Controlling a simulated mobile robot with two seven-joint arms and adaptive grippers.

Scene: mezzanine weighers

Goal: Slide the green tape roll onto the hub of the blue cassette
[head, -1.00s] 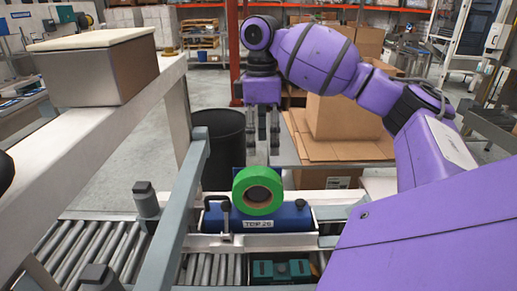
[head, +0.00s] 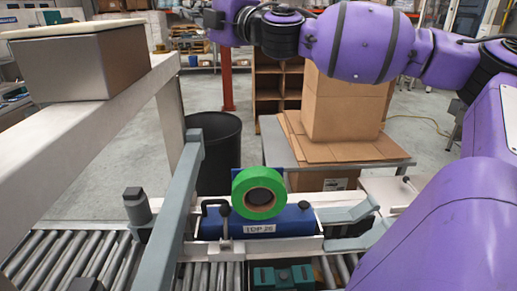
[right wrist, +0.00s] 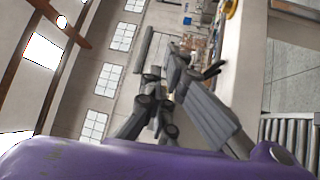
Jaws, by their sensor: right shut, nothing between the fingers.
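The green tape roll (head: 240,184) stands upright at the blue cassette (head: 288,222), its brown core facing me. My right gripper (head: 193,12) is at the top of the head view, well above and away from the roll. It points left and holds nothing. Its fingers also show in the right wrist view (right wrist: 160,75), shut, with no roll or cassette beside them. My left gripper is not in view.
The cassette sits in a pale holder with grey clamps over a roller conveyor (head: 95,255). A grey rail (head: 180,205) rises to its left. Behind are a black bin (head: 212,150) and a table with cardboard boxes (head: 345,108). A metal box (head: 75,68) stands upper left.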

